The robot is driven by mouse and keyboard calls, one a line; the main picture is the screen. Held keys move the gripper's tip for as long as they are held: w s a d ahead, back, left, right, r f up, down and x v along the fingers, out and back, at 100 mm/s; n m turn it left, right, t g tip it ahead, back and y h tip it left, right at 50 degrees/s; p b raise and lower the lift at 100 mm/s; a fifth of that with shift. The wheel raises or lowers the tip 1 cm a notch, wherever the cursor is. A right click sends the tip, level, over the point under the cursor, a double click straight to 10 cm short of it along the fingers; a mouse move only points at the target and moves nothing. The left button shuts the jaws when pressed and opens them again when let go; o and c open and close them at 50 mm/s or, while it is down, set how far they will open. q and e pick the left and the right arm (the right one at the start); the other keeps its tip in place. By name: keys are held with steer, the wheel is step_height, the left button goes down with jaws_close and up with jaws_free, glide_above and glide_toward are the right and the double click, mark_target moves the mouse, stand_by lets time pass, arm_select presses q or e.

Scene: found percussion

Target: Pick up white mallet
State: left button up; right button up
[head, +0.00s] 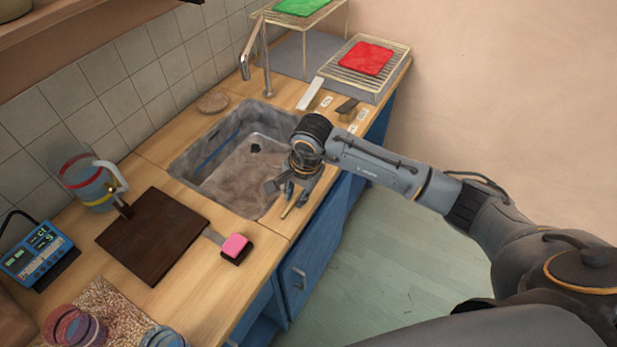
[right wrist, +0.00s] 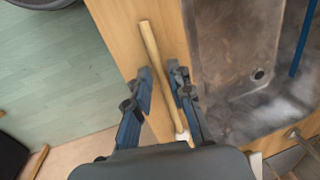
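The white mallet (right wrist: 151,52) has a pale wooden handle and a white head near the bottom of the right wrist view. It lies on the narrow strip of counter between the sink and the front edge. In the head view only a short piece of its handle (head: 288,211) shows below my gripper. My right gripper (head: 287,191) is open over it, pointing down. In the right wrist view the handle passes between the two fingers (right wrist: 161,88) with gaps on both sides. I cannot tell how far above the counter the fingertips are. My left gripper is not in view.
The sink (head: 245,165) with a blue stick (head: 214,150) in it lies beside my gripper. A dark board (head: 152,236), a pink sponge block (head: 235,246) and a jug (head: 88,181) are at left. A rack with a red cloth (head: 366,58) stands behind.

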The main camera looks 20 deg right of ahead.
steer(key=shift+c, duration=0.4)
jaws_close()
steer(key=shift+r, duration=0.1)
